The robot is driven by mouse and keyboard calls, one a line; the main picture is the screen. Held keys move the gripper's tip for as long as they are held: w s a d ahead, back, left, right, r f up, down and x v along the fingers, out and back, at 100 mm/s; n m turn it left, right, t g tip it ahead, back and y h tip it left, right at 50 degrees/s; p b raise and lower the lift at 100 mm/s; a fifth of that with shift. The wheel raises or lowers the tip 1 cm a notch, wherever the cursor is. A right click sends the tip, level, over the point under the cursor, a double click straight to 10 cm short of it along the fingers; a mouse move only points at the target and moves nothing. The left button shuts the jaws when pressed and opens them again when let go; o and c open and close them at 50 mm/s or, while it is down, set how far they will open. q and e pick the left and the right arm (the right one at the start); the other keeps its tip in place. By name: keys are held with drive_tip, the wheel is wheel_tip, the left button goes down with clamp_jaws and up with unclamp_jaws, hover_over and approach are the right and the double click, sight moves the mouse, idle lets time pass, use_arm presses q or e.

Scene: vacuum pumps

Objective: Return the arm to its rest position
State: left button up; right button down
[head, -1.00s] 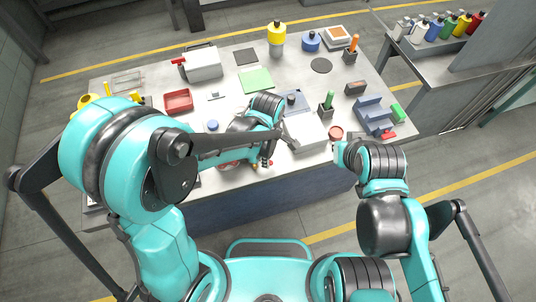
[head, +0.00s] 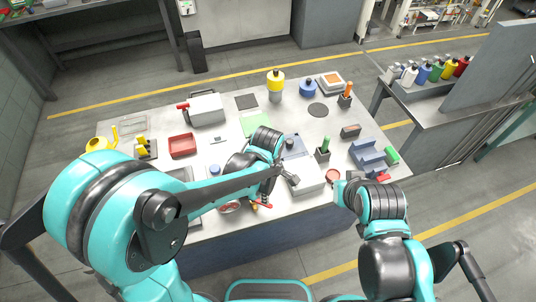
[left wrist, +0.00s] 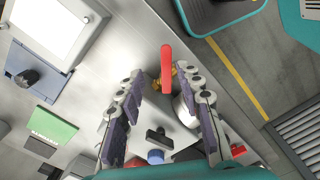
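My left arm reaches in from the left over the front of the workbench (head: 230,135). My left gripper (left wrist: 162,88) is open, its two fingers well apart in the left wrist view.
A white box (head: 308,176) and a blue plate with a dark knob (left wrist: 30,76) are close to the left gripper. A red tray (head: 182,146), a green pad (head: 254,123) and a blue bracket (head: 367,156) lie on the bench. Bottles stand on a side shelf (head: 425,98).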

use_arm(q)
drive_tip(key=s+a+m+t+b, duration=0.2)
drive_tip(key=a+m+t+b, duration=0.1)
drive_tip(key=a+m+b, duration=0.4)
drive_tip(key=s+a+m+t+b, duration=0.3)
drive_tip(key=a+m+b, duration=0.3)
drive_tip(key=a, duration=0.4)
drive_tip(key=shift+m+t+b, duration=0.35)
drive_tip(key=shift+m+t, duration=0.05)
drive_tip(key=shift+m, duration=0.2)
drive_tip(key=shift+s+a+f+m, duration=0.1)
drive_tip(key=shift+s+a+m, duration=0.05)
drive_tip(key=shift+m, duration=0.25)
